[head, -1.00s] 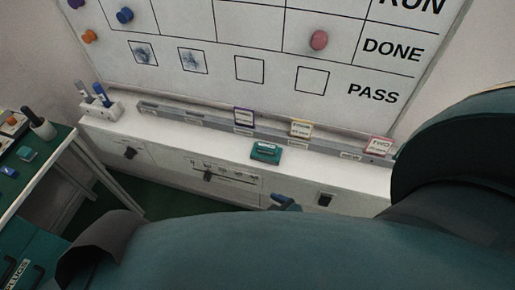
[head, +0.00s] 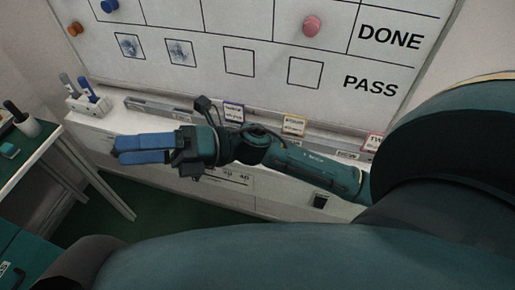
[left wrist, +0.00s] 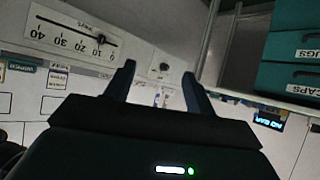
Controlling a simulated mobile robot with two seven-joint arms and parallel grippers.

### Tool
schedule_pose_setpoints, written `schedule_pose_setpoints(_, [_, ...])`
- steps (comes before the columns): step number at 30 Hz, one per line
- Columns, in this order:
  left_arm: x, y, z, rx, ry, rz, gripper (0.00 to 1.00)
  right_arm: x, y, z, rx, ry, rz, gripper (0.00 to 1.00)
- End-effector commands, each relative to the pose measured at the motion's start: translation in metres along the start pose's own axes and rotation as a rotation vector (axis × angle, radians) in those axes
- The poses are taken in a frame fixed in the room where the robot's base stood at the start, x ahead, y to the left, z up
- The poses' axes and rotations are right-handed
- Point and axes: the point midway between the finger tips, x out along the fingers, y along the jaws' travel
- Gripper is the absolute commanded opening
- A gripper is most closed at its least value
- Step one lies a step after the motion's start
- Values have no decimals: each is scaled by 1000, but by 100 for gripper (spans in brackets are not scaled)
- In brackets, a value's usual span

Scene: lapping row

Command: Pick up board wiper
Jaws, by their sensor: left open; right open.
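The board wiper does not show in any view now. A teal block with a pale label, which may be the wiper, lay on the white ledge (head: 98,122) a second ago; my right arm now covers that spot. My right gripper (head: 118,149) reaches in from the right over the ledge, its blue fingers pointing left, open and with nothing seen between them. My left gripper is out of the head view. In the left wrist view my left gripper (left wrist: 160,80) is open and empty, its two dark fingers apart.
The whiteboard (head: 270,62) with several magnets rises behind the ledge. A pen holder (head: 88,102) stands at the ledge's left end. A green-topped table (head: 30,150) is at the left. Teal drawers (left wrist: 290,75) show in the left wrist view.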

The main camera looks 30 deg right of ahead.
Motion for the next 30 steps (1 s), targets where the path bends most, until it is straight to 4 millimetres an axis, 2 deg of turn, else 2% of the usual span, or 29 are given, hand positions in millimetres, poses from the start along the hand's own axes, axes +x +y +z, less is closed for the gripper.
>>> schedule_pose_setpoints(1, [5,0,6,2,10,5,55,0,-1,-17,-202,185,14,100])
schedule_pose_setpoints(4, [9,3,8,0,25,16,55,-15,-10,-48,-562,549,35,100])
schedule_pose_setpoints(6, [12,6,11,-9,35,26,55,-40,-28,-59,-789,810,37,100])
schedule_pose_setpoints(8, [14,9,14,-19,40,35,55,-68,-45,-59,-960,1040,30,100])
schedule_pose_setpoints(10, [16,11,18,-29,46,42,55,-106,-64,-45,-1122,1310,6,100])
schedule_pose_setpoints(12, [18,12,20,-37,55,48,55,-144,-75,-22,-1233,1567,-33,100])
schedule_pose_setpoints(16, [20,15,21,-52,69,58,55,-203,-76,27,-1311,1951,-120,100])
schedule_pose_setpoints(18, [20,16,19,-57,78,61,55,-225,-70,48,-1310,2090,-161,100])
schedule_pose_setpoints(22, [20,17,17,-61,86,66,55,-245,-62,68,-1289,2224,-206,100])
schedule_pose_setpoints(26, [20,18,17,-62,85,68,55,-254,-71,66,-1277,2249,-210,100])
schedule_pose_setpoints(30, [19,18,18,-62,84,68,55,-265,-94,55,-1277,2246,-208,100])
